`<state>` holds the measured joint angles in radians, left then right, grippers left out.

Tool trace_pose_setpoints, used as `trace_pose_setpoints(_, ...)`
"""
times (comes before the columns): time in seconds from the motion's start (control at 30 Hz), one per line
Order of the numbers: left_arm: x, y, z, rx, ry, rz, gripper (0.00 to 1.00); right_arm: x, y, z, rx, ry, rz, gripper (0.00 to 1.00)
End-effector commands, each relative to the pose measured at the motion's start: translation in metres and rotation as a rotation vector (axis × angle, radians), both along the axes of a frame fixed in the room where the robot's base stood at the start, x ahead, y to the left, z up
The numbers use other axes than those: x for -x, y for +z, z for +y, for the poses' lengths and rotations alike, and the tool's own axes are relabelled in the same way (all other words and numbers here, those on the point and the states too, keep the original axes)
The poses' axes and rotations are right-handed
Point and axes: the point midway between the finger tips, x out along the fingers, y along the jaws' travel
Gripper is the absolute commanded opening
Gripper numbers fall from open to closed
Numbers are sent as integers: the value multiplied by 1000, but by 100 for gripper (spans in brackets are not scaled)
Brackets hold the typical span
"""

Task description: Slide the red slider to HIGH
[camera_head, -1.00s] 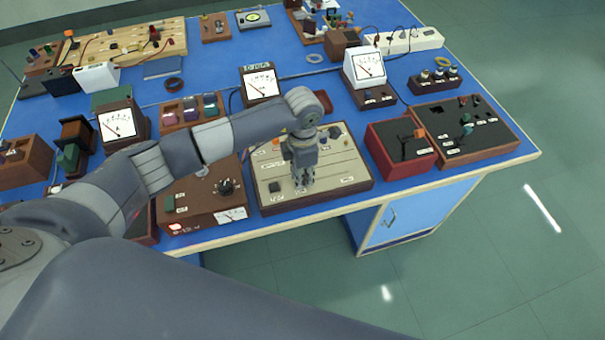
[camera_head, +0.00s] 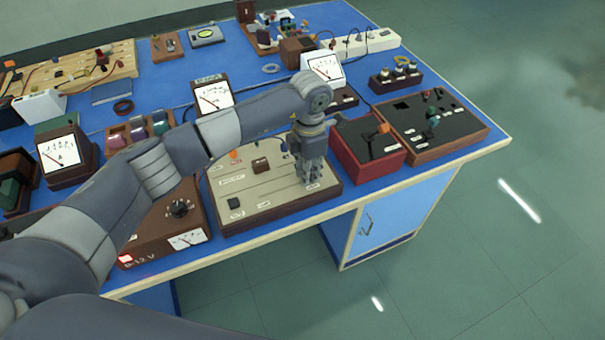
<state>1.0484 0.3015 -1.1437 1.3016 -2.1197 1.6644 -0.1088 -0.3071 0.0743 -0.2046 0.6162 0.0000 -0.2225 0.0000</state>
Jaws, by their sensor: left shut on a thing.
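A beige slider panel (camera_head: 262,204) in a brown frame lies near the bench's front edge. It has pale slots and small labels too small to read. On its left half show an orange knob (camera_head: 234,155), a brown knob (camera_head: 261,165) and a black knob (camera_head: 234,203). My left gripper (camera_head: 311,183) points down onto the panel's right part, by its front right side. Its fingers are shut on the red slider's knob, which they hide. My right gripper is not in view.
A red box with an orange-tipped lever (camera_head: 371,157) stands close to the right of the panel. A brown supply box with a dial (camera_head: 179,208) stands close on the left, partly behind my arm. Meters (camera_head: 214,97) and a power strip (camera_head: 361,43) stand farther back.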

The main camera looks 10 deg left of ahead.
Motion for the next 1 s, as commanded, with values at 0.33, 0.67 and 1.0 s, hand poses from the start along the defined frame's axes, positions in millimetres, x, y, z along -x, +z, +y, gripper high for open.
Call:
trace_pose_setpoints(0.33,-1,2,-2,7,-2,-5,38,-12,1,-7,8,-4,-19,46)
trace_pose_setpoints(0.67,-1,11,-1,5,-3,-6,38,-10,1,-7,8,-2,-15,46)
trace_pose_setpoints(1.0,-2,80,-2,5,-3,-9,38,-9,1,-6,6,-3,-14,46)
